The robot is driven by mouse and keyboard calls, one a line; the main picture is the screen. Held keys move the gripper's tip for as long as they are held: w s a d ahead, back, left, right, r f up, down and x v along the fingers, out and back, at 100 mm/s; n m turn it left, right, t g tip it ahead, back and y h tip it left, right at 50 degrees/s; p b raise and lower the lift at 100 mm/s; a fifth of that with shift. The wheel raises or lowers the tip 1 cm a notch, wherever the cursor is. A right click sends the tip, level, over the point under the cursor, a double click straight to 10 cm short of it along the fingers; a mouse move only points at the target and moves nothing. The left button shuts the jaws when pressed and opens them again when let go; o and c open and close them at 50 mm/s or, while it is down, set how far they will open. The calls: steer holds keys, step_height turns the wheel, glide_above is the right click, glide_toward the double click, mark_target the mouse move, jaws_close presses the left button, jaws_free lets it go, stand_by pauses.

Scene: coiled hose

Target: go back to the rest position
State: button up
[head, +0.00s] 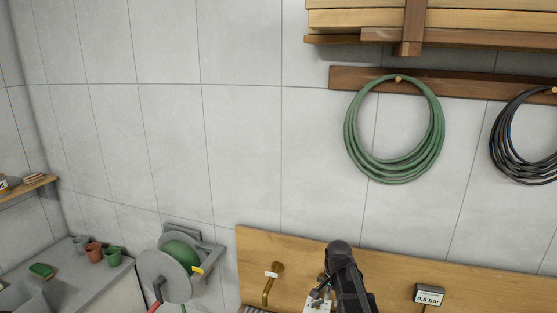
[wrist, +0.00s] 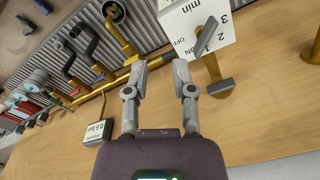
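My gripper (wrist: 159,72) is open in the wrist view, with its two grey fingers apart and nothing between them. A white timer box (wrist: 187,22) marked "min", 3, 2, 1 and OFF lies just beyond the fingertips. Its grey lever (wrist: 206,38) is to the right of the right finger, and I cannot tell how near in depth. In the head view my dark arm end (head: 342,270) is low in the picture in front of the wooden board (head: 390,275), and it partly hides the timer.
A small display (head: 429,296) reads 0.5 bar. A brass tap (head: 272,280) is left of my arm. A green hose coil (head: 355,140) and a black coil (head: 500,140) hang above. A hose reel (head: 165,275) is at left. The wall between is bare.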

steer(key=s+n, duration=0.8)
steer(key=s, duration=0.2)
steer(key=s+f+b, duration=0.2)
steer(key=f+b, duration=0.7)
steer(key=s+f+n+b, duration=0.1)
steer(key=f+b, duration=0.8)
steer(key=shift+s+f+b, duration=0.35)
